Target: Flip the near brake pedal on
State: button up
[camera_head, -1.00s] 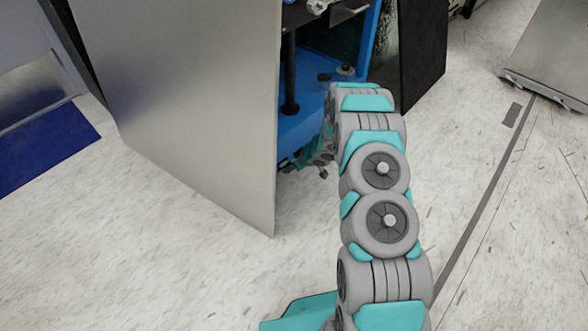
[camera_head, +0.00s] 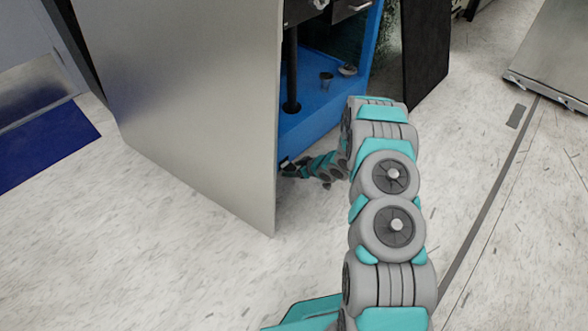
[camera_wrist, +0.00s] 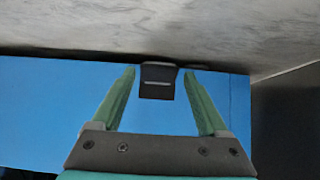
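The near brake pedal (camera_wrist: 157,82) is a small dark tab at the lower edge of the blue machine base (camera_wrist: 60,110) in the wrist view. My gripper (camera_wrist: 159,74) is open, with one green finger on each side of the pedal. The pedal sits between the fingertips, with a visible gap to each; I cannot tell whether anything touches it. In the head view my gripper (camera_head: 290,168) is low by the blue cabinet's bottom edge (camera_head: 315,115), partly hidden behind a metal panel. The pedal is not clearly visible there.
A large metal panel (camera_head: 190,100) stands close on the gripper's left. A dark panel (camera_head: 425,50) stands right of the blue cabinet. A blue mat (camera_head: 45,145) lies at far left. Pale floor (camera_head: 480,170) is open to the right. Floor also shows in the wrist view (camera_wrist: 120,25).

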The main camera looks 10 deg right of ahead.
jog(key=shift+o, duration=0.7)
jog(key=p+v, duration=0.1)
jog(key=v, duration=0.6)
jog(key=shift+s+d+r, duration=0.2)
jog(key=shift+s+r, duration=0.05)
